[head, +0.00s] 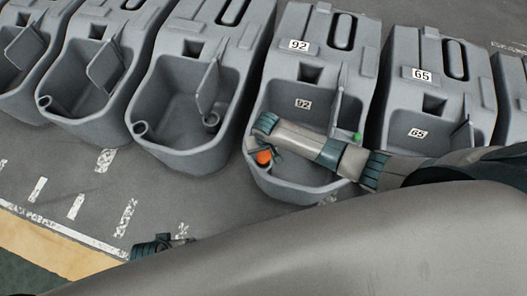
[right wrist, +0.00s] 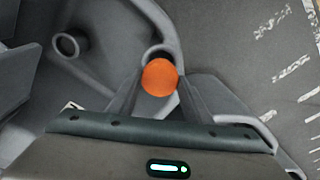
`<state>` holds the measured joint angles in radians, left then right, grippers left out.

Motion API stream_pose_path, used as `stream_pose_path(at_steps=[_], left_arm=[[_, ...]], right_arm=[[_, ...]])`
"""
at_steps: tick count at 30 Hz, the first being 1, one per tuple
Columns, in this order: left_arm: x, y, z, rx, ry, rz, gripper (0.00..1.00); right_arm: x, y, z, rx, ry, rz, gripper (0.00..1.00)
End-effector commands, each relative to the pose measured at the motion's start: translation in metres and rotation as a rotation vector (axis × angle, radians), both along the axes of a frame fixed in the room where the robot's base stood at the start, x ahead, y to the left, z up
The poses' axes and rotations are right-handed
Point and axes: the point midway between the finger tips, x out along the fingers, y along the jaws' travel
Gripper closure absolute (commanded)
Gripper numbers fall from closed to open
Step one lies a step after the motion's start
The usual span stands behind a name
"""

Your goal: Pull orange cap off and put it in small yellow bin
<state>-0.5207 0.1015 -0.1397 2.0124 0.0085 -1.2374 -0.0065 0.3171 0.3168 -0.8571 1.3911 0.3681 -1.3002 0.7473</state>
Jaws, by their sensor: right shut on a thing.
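The orange cap (head: 264,157) is at the front left corner of the grey tank marked 92 (head: 289,187). My right gripper (head: 262,147) reaches in over this tank from the right and is shut on the cap. In the right wrist view the cap (right wrist: 159,77) sits between the two fingers of my right gripper (right wrist: 157,80). A round tube mouth (right wrist: 160,53) shows right behind the cap; I cannot tell whether they touch. My left gripper (head: 160,246) shows only partly at the lower left, away from the tanks. No small yellow bin is in view.
Grey tanks stand in a row, including a tank marked 65 (head: 425,100) to the right and an open tank (head: 190,105) to the left. A small green thing (head: 357,135) is at the right of tank 92. Grey floor (head: 75,170) with white marks is clear at the left.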

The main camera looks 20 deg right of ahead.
Motion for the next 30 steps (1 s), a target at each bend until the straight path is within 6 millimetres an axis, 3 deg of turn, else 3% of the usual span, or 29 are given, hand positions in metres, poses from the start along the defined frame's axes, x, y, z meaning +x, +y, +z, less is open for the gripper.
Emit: stream_pose_path(at_steps=[13, 30], left_arm=[[0.0, 0.0, 0.032, 0.0, 0.0, 0.0, 0.32], [0.001, -0.001, 0.029, -0.002, -0.004, 0.0, 0.32]], right_arm=[[0.0, 0.001, 0.028, 0.001, 0.0, 0.0, 0.82], [0.002, 0.0, 0.035, 0.0, -0.002, -0.003, 0.82]])
